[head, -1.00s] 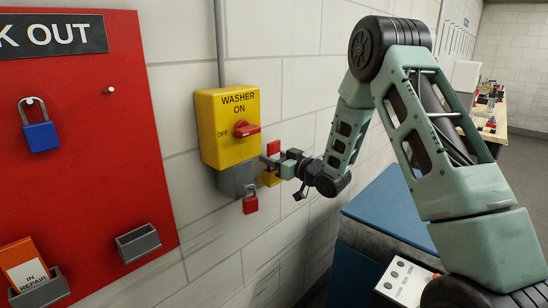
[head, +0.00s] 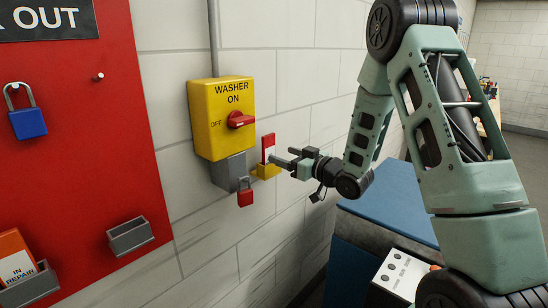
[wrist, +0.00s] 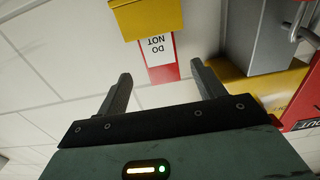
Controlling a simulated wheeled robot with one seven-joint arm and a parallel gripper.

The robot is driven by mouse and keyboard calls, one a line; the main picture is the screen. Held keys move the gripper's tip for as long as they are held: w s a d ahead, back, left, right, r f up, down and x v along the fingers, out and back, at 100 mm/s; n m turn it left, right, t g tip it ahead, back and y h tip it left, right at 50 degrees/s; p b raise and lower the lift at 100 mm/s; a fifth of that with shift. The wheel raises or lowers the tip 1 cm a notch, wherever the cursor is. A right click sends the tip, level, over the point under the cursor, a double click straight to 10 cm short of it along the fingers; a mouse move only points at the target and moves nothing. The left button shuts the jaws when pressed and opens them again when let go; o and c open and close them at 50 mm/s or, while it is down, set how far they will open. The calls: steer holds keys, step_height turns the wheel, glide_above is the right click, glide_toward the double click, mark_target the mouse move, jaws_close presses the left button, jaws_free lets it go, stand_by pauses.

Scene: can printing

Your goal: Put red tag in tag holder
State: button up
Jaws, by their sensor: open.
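The red tag (head: 268,147), with a white label, stands upright in the yellow tag holder (head: 266,171) on the wall, below and right of the washer switch. In the wrist view the tag (wrist: 170,72) appears upside down, its label reading "DO NOT". Its lower end is hidden behind the yellow front of the holder (wrist: 147,20). My gripper (head: 280,160) is just right of the tag in the head view. In the wrist view my gripper (wrist: 161,70) is open and empty, its fingers apart with the tag's red end just beyond the gap.
The yellow washer switch box (head: 222,118) has a red handle, and a red padlock (head: 245,197) hangs below it. The red lockout board (head: 100,160) at left carries a blue padlock (head: 28,122) and an orange tag (head: 14,256). A blue-topped unit (head: 388,212) stands below my arm.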

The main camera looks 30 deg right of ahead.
steer(key=shift+b+v, duration=0.5)
steer(key=shift+v, duration=2)
